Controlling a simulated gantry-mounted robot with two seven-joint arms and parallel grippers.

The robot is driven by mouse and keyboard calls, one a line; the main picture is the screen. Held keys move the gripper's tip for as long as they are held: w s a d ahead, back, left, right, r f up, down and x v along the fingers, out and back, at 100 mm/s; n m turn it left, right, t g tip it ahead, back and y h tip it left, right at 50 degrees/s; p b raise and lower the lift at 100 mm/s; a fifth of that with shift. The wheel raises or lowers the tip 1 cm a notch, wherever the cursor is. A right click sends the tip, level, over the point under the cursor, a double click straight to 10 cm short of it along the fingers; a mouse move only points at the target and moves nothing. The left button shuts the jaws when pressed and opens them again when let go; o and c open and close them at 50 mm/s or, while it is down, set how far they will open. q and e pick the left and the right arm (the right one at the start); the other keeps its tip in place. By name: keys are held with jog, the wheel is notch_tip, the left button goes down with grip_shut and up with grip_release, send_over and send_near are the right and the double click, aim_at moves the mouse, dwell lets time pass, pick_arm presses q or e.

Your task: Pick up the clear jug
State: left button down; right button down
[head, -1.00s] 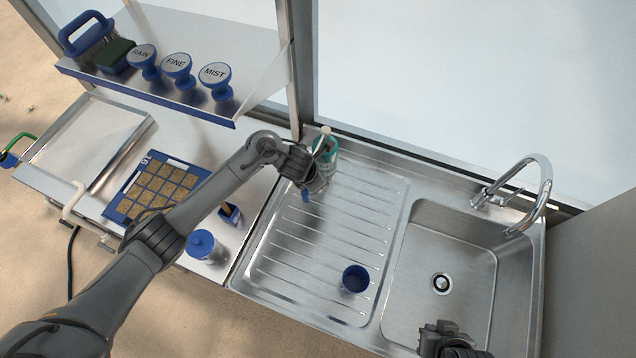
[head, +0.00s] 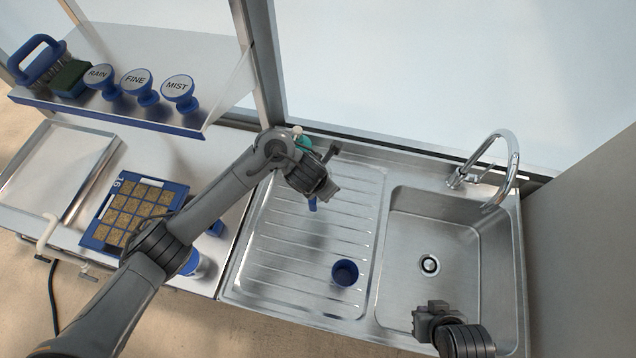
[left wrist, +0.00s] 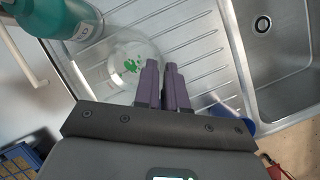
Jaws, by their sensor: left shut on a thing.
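The clear jug (left wrist: 112,62) shows in the left wrist view as a round transparent vessel with a green mark, standing over the ribbed drainboard. My left gripper (left wrist: 170,68) has its two purple fingers close together at the jug's right side, shut on it; the exact part gripped is hard to see. In the head view my left gripper (head: 325,190) is over the back left of the drainboard, and the jug is hardly distinguishable there. A small blue piece shows just below the gripper. My right gripper (head: 430,314) is above the sink's front edge; its jaws are unclear.
A teal bottle (left wrist: 58,18) stands right beside the jug, at the back. A blue cup (head: 345,273) stands on the drainboard (head: 275,245) near the front. The sink (head: 460,235) with its tap (head: 510,165) lies right. A seed tray (head: 132,212) is left, below a shelf.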

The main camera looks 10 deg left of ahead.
pick_arm(q)
jog(key=shift+s+d+r, duration=0.15)
jog(key=shift+d+r, duration=0.2)
jog(key=shift+d, duration=0.15)
jog(key=shift+s+d+r, duration=0.15)
jog(key=shift+d+r, duration=0.15)
jog(key=shift+d, duration=0.15)
jog(key=shift+d, duration=0.1)
dwell(0.8)
dwell(0.8)
dwell(0.8)
